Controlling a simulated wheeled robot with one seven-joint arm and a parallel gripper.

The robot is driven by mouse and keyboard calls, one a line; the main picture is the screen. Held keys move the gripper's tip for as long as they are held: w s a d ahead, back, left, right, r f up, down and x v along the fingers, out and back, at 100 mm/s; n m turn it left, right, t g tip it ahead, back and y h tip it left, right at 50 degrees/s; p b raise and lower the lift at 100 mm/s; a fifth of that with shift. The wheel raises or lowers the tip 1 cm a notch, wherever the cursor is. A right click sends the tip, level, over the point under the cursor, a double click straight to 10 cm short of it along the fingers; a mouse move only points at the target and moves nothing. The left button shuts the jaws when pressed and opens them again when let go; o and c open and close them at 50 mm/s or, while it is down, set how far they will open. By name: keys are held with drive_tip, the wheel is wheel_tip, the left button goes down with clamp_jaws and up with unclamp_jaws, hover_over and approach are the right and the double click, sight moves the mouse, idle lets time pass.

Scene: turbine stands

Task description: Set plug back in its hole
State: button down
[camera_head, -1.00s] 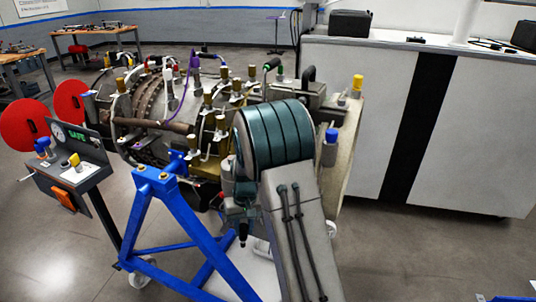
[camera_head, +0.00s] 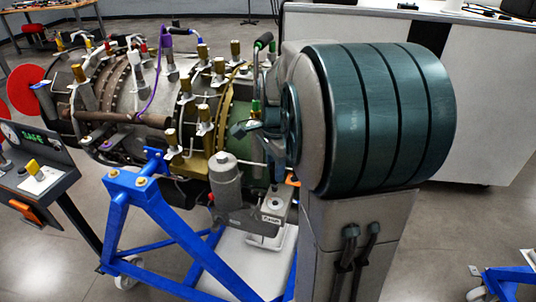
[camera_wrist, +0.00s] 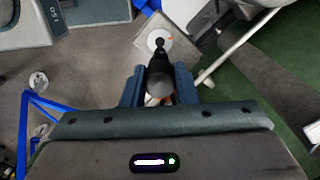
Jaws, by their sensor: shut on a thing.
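In the wrist view my gripper (camera_wrist: 159,92) has its two blue-grey fingers on either side of a dark plug (camera_wrist: 160,82) with a rounded grey end. The plug is held between the fingers and points up the picture. Its far tip overlaps a white disc (camera_wrist: 165,40) with small orange marks on a pale square plate (camera_wrist: 140,38). Whether the tip is above the disc or inside a hole there, I cannot tell.
The turbine (camera_head: 150,100) rests on a blue stand (camera_head: 160,215). A small pale box (camera_head: 276,206) stands below its side. The SAFE console (camera_head: 35,170) is at left, a white cabinet (camera_head: 480,120) behind at right. A white rod (camera_wrist: 240,42) passes near the plate.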

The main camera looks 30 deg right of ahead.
sight(276, 188)
drive_tip(key=shift+w+d+m, duration=0.1)
drive_tip(key=shift+m, duration=0.2)
wheel_tip(276, 188, down, 3)
drive_tip(key=b, duration=0.3)
drive_tip(key=shift+d+f, duration=0.1)
drive_tip(key=shift+f, duration=0.05)
drive_tip(key=shift+f+b, duration=0.35)
drive_tip(key=shift+f, duration=0.2)
drive_tip(key=shift+f, duration=0.6)
idle(0.4)
drive_tip(key=shift+f+b, duration=0.4)
drive_tip(key=shift+b, duration=0.05)
drive_tip(key=shift+f, duration=0.1)
drive_tip(key=shift+f+b, duration=0.4)
drive_tip(key=shift+f, duration=0.15)
drive_tip(key=shift+f, duration=0.1)
